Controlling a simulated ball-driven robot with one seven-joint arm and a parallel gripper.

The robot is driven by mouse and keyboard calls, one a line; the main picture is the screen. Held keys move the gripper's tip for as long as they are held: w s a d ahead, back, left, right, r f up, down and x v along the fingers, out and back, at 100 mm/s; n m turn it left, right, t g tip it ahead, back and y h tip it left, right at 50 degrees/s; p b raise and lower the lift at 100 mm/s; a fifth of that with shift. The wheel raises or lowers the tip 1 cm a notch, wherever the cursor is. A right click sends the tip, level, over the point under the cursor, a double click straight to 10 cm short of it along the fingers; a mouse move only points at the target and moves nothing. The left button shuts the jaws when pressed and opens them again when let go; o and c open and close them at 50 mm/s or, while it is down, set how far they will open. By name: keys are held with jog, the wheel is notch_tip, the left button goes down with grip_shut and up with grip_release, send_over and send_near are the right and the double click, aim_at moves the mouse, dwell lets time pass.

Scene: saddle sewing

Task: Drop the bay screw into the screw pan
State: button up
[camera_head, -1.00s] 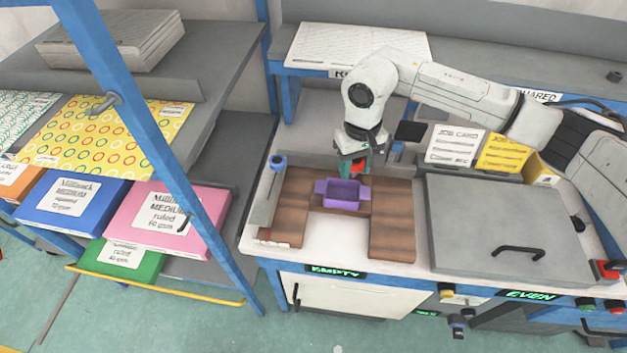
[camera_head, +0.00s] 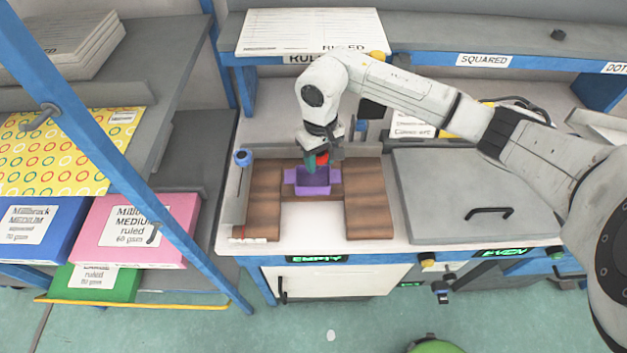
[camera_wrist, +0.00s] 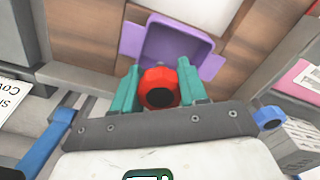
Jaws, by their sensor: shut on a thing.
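The bay screw shows a red knob (camera_wrist: 158,88) in the wrist view, with a dark round centre. My gripper (camera_wrist: 158,90) has its two teal fingers closed on either side of the red knob. In the head view my gripper (camera_head: 316,160) points down at the back edge of the purple screw pan (camera_head: 318,184), with a little red showing beside it. The screw pan has side tabs and sits on the brown wooden base. In the wrist view the pan (camera_wrist: 184,38) lies just beyond the screw, and its visible inside looks empty. The screw's lower part is hidden.
Brown wooden boards (camera_head: 370,205) flank the pan on the white bench. A tool with a blue knob (camera_head: 242,157) stands at the left. A grey lid with a dark handle (camera_head: 490,213) lies to the right. A blue rack post (camera_head: 120,160) crosses the left side.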

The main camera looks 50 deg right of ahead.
jog(key=o, duration=1.1)
notch_tip(320, 180, up, 11)
jog(key=b, duration=0.3)
jog(key=shift+f, duration=0.1)
